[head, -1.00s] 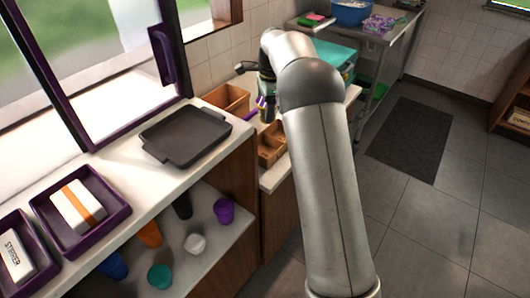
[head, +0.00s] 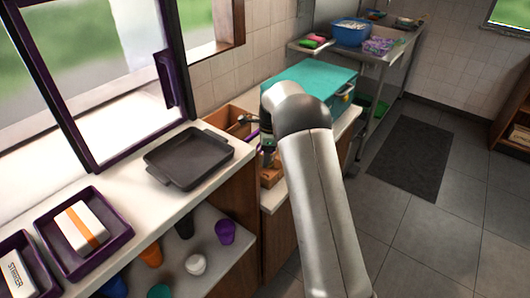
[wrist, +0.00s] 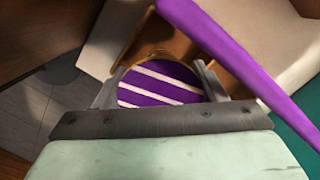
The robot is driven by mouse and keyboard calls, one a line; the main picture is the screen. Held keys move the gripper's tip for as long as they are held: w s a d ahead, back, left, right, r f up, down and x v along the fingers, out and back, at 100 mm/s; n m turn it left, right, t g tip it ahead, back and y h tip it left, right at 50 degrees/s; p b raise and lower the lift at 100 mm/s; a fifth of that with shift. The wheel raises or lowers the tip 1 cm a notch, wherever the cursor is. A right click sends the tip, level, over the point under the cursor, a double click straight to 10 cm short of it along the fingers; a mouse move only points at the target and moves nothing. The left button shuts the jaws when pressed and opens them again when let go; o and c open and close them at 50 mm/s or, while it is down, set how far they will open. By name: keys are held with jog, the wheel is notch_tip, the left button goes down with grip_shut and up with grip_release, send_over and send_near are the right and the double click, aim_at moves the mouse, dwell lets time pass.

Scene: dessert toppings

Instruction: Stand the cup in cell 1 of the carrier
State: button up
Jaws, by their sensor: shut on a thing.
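My gripper (wrist: 160,88) is shut on the cup (wrist: 158,84), which shows in the wrist view as a round purple top with white stripes between the two fingers. In the head view my gripper (head: 267,156) is low at the wooden carrier (head: 271,177) on the counter, mostly behind my arm. Brown wooden walls (wrist: 180,47) show just beyond the cup in the wrist view. The cup's lower part is hidden, so I cannot tell whether it is inside a cell or touching the carrier. The cell numbers are not visible.
A purple bar (wrist: 240,60) crosses the wrist view close to the right finger. A wooden box (head: 229,120) and a teal-topped case (head: 318,80) stand behind the carrier. A dark tray (head: 188,157) lies left on the counter. Several cups stand on the shelf below.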

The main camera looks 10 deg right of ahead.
jog(key=shift+f, duration=0.55)
jog(key=o, duration=1.6)
jog(key=shift+o, duration=0.2)
